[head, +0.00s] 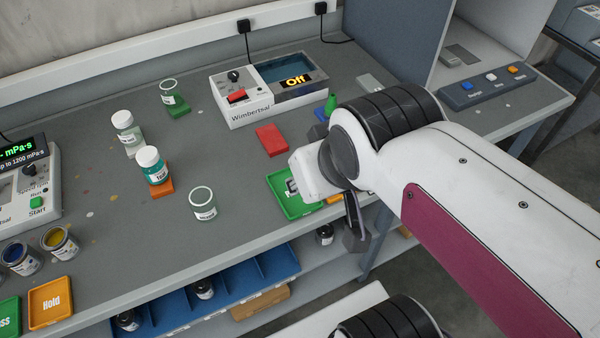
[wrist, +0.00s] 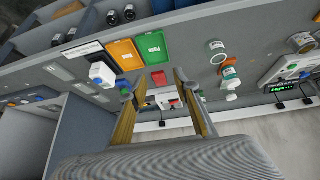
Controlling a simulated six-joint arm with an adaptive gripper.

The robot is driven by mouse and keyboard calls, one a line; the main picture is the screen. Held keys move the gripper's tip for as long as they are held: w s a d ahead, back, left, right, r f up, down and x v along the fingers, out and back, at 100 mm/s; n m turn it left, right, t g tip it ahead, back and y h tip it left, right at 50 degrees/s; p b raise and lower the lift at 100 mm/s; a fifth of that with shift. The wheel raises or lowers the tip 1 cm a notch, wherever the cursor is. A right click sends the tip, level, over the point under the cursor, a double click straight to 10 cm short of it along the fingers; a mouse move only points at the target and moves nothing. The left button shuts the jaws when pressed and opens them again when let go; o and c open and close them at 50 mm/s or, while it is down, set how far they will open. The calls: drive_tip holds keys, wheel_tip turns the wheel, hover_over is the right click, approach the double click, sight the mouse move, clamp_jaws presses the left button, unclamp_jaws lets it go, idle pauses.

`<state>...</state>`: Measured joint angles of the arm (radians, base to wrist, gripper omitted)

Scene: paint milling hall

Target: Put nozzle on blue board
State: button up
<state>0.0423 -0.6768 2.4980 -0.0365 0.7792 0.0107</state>
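A small green piece, seemingly the nozzle (head: 331,103), stands upright near the right end of the white Wimbertsal device. The small blue board (head: 320,115) is right at its base, partly hidden by my arm. I cannot tell whether the nozzle rests on the board or behind it. In the wrist view the green piece (wrist: 124,85) is small, close to the tip of the left finger in the picture. My gripper (wrist: 157,84) is open, its fingers wide apart with nothing between them. In the head view it is mostly hidden behind my wrist, over the bench's front edge.
A red board (head: 271,140) lies before the Wimbertsal device (head: 268,90). A green tray (head: 296,207) lies at the front edge, beside an orange tray (wrist: 126,55). Bottles (head: 151,165) and jars (head: 202,204) stand at left. A grey partition (head: 395,40) rises at right.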

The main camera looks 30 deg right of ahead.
drive_tip(key=shift+s+a+g+y, duration=0.15)
drive_tip(key=shift+s+a, duration=0.3)
drive_tip(key=shift+s, duration=0.35)
drive_tip(key=shift+s+a+g+y, duration=0.15)
drive_tip(key=shift+s+a, duration=0.3)
drive_tip(key=shift+s, duration=0.35)
